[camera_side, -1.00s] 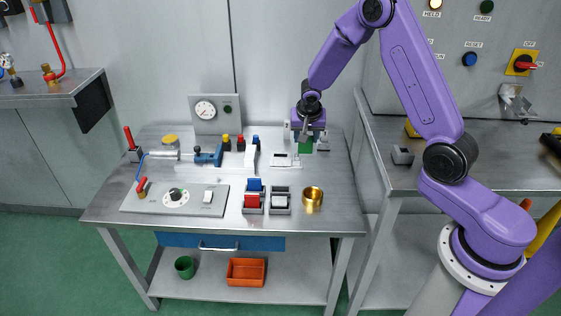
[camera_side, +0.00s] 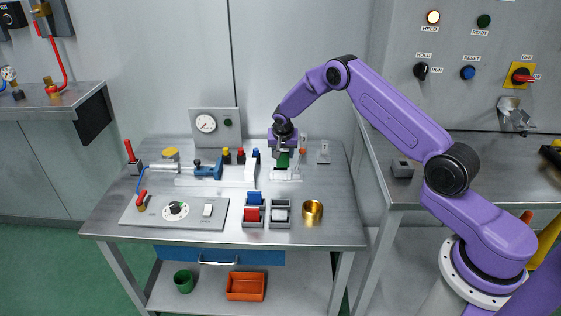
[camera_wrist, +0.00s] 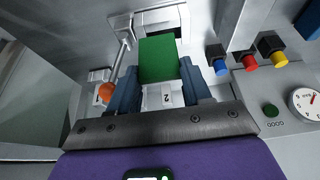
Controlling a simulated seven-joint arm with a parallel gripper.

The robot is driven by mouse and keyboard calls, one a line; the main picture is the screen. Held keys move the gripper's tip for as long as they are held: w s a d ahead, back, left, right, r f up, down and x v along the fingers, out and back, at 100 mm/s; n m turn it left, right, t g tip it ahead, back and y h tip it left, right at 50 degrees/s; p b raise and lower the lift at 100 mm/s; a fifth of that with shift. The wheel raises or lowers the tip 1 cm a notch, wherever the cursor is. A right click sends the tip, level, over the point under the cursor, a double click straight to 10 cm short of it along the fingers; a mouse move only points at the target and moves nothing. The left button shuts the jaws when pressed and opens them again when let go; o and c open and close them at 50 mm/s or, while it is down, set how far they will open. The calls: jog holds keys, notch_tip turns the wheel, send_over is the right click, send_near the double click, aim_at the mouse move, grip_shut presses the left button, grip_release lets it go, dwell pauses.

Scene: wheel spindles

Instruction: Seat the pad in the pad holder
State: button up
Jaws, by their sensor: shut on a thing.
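The pad is a green block (camera_side: 283,160), held between the fingers of my gripper (camera_side: 285,150) low above the white pad holder (camera_side: 287,175) on the bench. In the wrist view the green pad (camera_wrist: 159,60) sits between the two dark blue fingers (camera_wrist: 160,88). Part of the holder's white frame (camera_wrist: 150,18) shows beyond it, and a white plate marked 2 (camera_wrist: 167,98) shows below it. A rod with an orange knob (camera_wrist: 106,92) stands beside it. The pad hides the holder's seat, so I cannot tell whether they touch.
Several coloured buttons or knobs, one of them red (camera_side: 241,156), and a white upright block (camera_side: 250,174) stand left of the holder. Red and blue blocks in grey holders (camera_side: 253,223) and a brass cup (camera_side: 312,212) are in front. A small grey plate (camera_side: 323,157) lies to the right.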

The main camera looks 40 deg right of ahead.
aim_at(281, 159)
jog(key=shift+w+d+f, duration=0.15)
jog(key=shift+w+f, duration=0.6)
jog(key=shift+f, duration=0.1)
jog(key=shift+w+f, duration=0.1)
jog(key=shift+f, duration=1.5)
jog(key=shift+f, duration=0.1)
jog(key=o, duration=1.1)
jog(key=v, duration=1.2)
